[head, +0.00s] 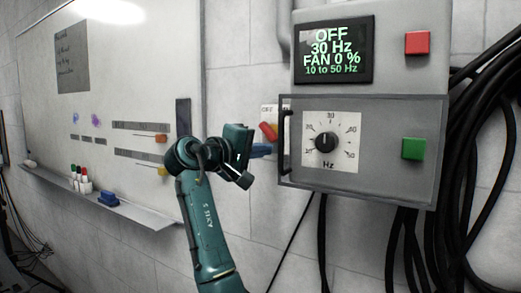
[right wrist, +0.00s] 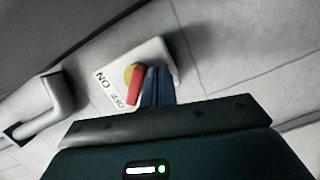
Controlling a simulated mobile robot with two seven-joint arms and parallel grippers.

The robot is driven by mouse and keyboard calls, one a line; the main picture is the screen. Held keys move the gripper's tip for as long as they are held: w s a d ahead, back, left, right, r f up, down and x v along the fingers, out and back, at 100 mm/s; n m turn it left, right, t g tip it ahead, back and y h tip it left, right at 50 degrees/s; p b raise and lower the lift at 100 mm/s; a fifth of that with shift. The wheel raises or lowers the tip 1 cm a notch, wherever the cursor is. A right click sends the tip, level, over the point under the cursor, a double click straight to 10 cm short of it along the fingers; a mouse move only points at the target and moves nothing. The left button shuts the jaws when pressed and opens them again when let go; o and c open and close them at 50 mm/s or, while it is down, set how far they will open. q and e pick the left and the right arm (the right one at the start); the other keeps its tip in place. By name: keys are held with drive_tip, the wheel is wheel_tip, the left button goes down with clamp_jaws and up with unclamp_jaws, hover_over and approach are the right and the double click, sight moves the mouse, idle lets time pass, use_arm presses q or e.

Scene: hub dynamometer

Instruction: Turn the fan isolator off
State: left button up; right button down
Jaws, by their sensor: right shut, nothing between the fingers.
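The fan isolator is a small pale box on the wall with a red handle (head: 267,131), left of the grey control cabinet. In the right wrist view its white plate (right wrist: 151,57) shows ON and OFF lettering and a yellow disc behind the red handle (right wrist: 134,84). The handle looks tilted in the head view; its exact setting is hard to tell. My right gripper (head: 263,151) is shut and empty, its blue fingers just below the handle. In the right wrist view the fingertips (right wrist: 158,80) overlap the plate beside the handle; contact cannot be told. My left gripper is not in view.
The cabinet's display (head: 333,50) reads OFF, 30 Hz, FAN 0 %. A clear cover with a black handle (head: 283,140) spans the dial (head: 325,142), close right of my gripper. Black cables (head: 485,130) hang at right. A whiteboard (head: 100,60) fills the left.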

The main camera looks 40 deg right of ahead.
idle(0.5)
drive_tip(key=a+b, duration=0.3)
drive_tip(key=a, duration=1)
drive_tip(key=shift+s+r, duration=0.3)
drive_tip(key=shift+r, duration=0.1)
